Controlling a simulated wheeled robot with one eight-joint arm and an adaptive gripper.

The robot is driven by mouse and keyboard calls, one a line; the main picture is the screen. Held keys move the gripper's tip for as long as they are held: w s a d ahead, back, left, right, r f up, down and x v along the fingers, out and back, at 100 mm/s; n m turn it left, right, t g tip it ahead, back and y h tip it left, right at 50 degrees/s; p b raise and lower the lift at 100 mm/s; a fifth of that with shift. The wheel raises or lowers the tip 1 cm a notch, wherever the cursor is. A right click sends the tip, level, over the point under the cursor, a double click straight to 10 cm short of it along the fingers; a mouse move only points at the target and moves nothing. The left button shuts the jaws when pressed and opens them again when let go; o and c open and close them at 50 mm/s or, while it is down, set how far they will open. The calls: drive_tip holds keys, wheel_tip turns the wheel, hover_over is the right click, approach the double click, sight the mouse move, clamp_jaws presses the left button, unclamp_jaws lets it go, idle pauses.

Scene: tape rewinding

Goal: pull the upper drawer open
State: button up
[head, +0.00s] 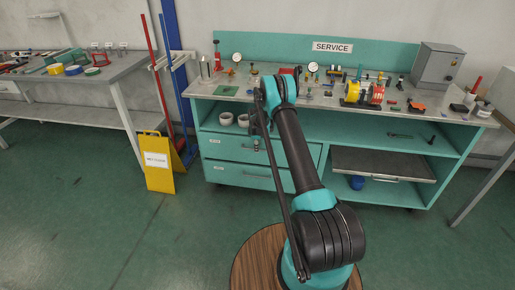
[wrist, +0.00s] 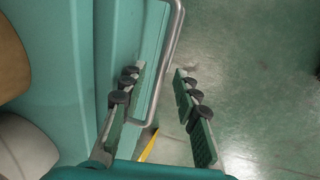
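The upper drawer (head: 225,149) is a teal front on the left of the service bench and looks shut. Its grey bar handle also shows in the wrist view (wrist: 168,62), standing off the teal drawer front (wrist: 122,40). My gripper (wrist: 161,78) is open, with its left finger on the drawer side of the bar and its right finger on the outer side. The bar lies between the fingers, without clear contact. In the head view my gripper (head: 257,143) is in front of the upper drawer, and my arm hides part of the bench.
The lower drawer (head: 235,176) is below. White rolls (head: 226,119) lie on the shelf above. A yellow wet-floor sign (head: 158,163) stands left of the bench. A grey pull-out board (head: 383,164) is at the right. The green floor before the drawers is clear.

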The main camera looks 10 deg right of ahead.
drive_tip(key=shift+f, duration=0.15)
clamp_jaws()
idle(0.4)
